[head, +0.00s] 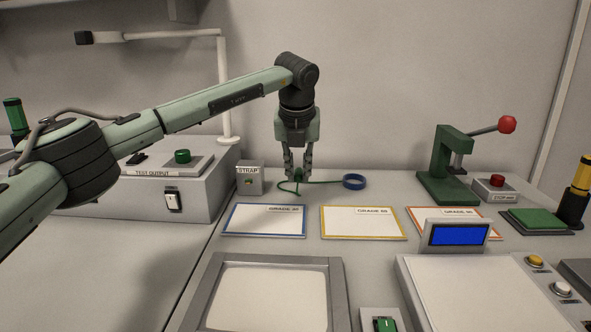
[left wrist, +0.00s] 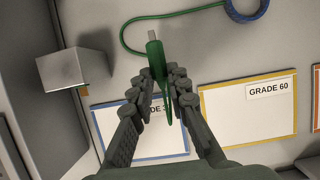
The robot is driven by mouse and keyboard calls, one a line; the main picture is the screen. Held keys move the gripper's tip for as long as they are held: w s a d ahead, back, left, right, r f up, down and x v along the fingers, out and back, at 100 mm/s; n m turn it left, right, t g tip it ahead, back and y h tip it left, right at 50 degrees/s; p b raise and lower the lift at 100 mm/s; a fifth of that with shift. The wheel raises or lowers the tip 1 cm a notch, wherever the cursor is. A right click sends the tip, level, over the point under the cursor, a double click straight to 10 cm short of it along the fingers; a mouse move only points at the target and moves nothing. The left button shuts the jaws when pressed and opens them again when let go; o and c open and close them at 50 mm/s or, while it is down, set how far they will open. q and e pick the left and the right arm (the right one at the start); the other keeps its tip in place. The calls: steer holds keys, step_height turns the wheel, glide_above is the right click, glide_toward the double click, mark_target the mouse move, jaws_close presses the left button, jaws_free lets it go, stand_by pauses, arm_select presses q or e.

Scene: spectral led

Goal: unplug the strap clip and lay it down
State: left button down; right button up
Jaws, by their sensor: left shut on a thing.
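The strap clip (left wrist: 155,55) is green with a short grey metal tip and a thin tapering tail. My left gripper (head: 298,176) points down and is shut on it, behind the white cards; its fingers (left wrist: 162,85) also show around the clip in the left wrist view. The clip is apart from the grey box labelled STRAP (head: 249,180), which stands to its left. A green cord (left wrist: 185,14) runs from the clip to a blue wrist band (head: 354,181) lying on the bench to the right. Fingers partly hide the clip in the head view. My right gripper is not in view.
White cards marked by grade lie in front: blue-edged (head: 262,221), yellow-edged (head: 363,224) and orange-edged (head: 425,217). A grey tray (head: 215,290) is nearer. A green press (head: 440,170) with a red knob stands at right, a test output box (head: 195,195) at left.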

mark_target(298, 198)
arm_select(q)
steer(key=shift+f, duration=0.1)
steer(key=shift+f+b, duration=1.65)
steer(key=shift+f, duration=0.55)
steer(key=c, duration=1.4)
jaws_free()
steer(key=shift+r, duration=0.15)
steer(key=shift+p+v, duration=0.5)
steer(key=shift+v, duration=1)
steer(key=v, duration=1.2)
